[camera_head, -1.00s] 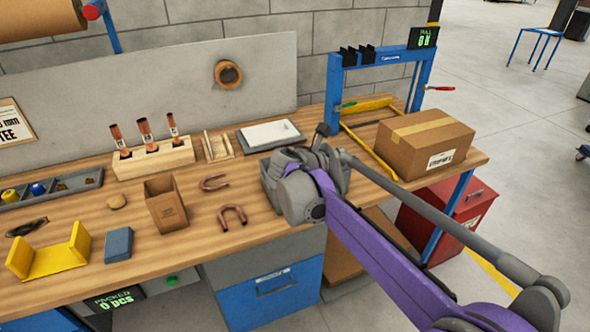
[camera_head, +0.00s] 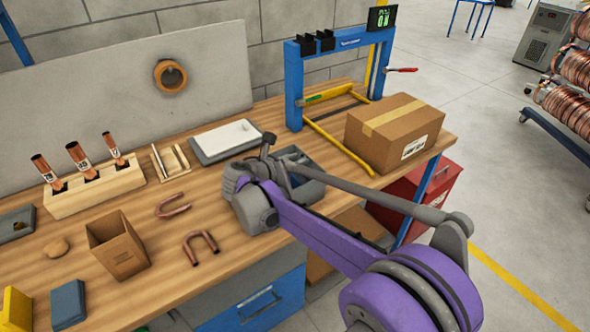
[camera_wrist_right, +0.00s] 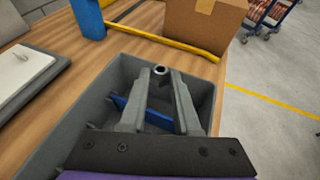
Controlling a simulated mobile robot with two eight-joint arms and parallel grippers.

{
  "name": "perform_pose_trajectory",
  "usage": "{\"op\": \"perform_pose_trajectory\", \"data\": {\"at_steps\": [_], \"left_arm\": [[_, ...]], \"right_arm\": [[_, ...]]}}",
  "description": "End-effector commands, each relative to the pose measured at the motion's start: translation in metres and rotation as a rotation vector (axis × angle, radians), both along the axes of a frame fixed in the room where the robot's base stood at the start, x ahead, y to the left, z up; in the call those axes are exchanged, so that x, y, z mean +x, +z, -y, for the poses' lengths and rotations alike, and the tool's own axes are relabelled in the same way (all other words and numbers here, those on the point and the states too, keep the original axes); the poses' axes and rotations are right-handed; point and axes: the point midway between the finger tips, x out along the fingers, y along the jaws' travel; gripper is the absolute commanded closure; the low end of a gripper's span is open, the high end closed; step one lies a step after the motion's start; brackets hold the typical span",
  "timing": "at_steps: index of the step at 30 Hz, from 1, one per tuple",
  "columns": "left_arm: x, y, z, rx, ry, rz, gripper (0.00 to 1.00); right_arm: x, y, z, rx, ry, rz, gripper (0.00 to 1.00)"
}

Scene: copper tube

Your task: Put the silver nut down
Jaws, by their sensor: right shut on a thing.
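The silver nut (camera_wrist_right: 160,71) is a small ring at the tips of my right gripper (camera_wrist_right: 160,84) in the right wrist view. The fingers are shut on it, above a grey open bin (camera_wrist_right: 203,92). A blue item (camera_wrist_right: 150,116) lies in the bin below the fingers. The bin also shows in the head view (camera_head: 312,190), partly hidden by my right wrist. The nut and the fingertips cannot be made out in the head view. My left gripper is not in view.
A cardboard box (camera_head: 395,132) and a blue frame press (camera_head: 294,88) with yellow bars stand beyond the bin. A white-topped tray (camera_head: 225,140) lies left of it. Bent copper tubes (camera_head: 200,246) and an open carton (camera_head: 118,250) are on the bench at left.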

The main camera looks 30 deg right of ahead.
Motion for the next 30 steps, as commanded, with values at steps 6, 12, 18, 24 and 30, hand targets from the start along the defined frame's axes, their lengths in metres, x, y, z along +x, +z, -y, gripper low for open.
{"op": "perform_pose_trajectory", "data": {"at_steps": [6,12,18,24,30], "left_arm": [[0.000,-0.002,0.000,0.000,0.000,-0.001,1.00],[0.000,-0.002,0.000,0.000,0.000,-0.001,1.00],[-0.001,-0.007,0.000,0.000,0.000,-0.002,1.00],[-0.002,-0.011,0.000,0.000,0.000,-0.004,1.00],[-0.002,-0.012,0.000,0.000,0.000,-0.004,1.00]], "right_arm": [[0.000,-0.029,0.000,0.000,0.000,0.000,1.00],[0.000,-0.030,0.000,0.000,0.000,0.000,1.00],[0.000,-0.036,0.000,0.000,0.000,0.000,1.00],[0.000,-0.042,0.000,0.001,0.000,0.000,1.00],[0.000,-0.043,0.000,0.001,0.000,0.000,0.63]]}}
